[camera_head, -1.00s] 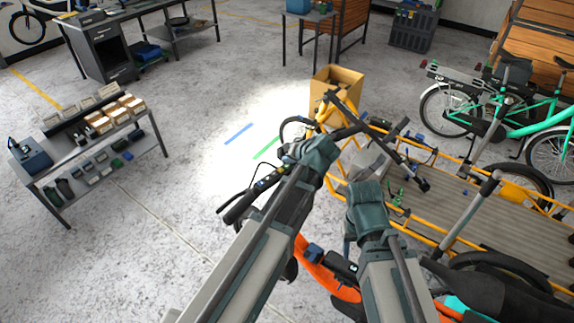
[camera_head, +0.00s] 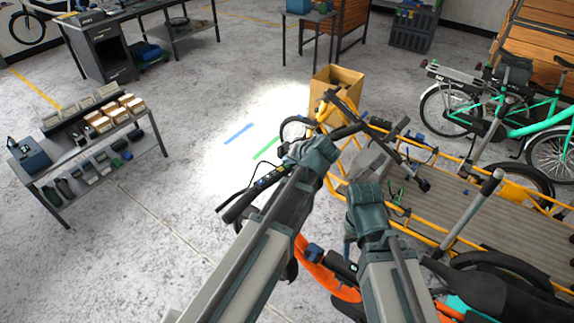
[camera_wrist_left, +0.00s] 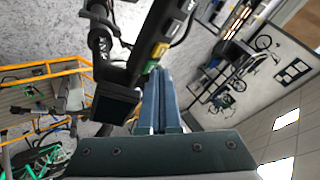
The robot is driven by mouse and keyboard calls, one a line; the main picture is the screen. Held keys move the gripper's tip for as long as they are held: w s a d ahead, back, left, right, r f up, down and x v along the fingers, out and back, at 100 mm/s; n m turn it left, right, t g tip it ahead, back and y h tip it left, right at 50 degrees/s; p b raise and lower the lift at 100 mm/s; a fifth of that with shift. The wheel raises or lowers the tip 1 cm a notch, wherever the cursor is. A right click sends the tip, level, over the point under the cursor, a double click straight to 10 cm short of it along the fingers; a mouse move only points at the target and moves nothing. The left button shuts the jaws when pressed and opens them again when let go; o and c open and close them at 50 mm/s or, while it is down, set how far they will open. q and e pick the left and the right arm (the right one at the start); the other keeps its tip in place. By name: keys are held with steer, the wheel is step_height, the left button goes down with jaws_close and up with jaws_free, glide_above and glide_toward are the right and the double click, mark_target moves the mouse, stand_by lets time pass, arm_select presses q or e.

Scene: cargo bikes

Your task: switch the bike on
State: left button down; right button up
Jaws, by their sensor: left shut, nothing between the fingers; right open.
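The cargo bike's black handlebar grip (camera_head: 238,207) is at the centre left of the head view, with its button pad (camera_head: 270,179) beside my left arm. In the left wrist view the pad's green button (camera_wrist_left: 151,67), yellow button (camera_wrist_left: 160,50) and grey buttons (camera_wrist_left: 171,27) run up the bar. A dark display-like box (camera_wrist_left: 115,103) is left of the fingers. My left gripper (camera_wrist_left: 158,74) is shut and empty, its tips close to the green button; I cannot tell whether they touch. In the head view my arm hides it. My right arm's fingers are hidden.
A yellow-framed cargo bike with a plank bed (camera_head: 485,225) fills the right. A cardboard box (camera_head: 337,85) stands behind it. A shelf (camera_head: 95,150) with small goods is at the left. The floor (camera_head: 190,210) between is clear.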

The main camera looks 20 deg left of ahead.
mark_target(289, 167)
arm_select(q)
steer(key=shift+f, duration=0.15)
stand_by(0.4)
steer(key=shift+r, duration=0.2)
steer(key=shift+r+p, duration=0.5)
step_height(289, 167, up, 6)
steer(key=p, duration=0.6)
steer(key=shift+w, duration=0.15)
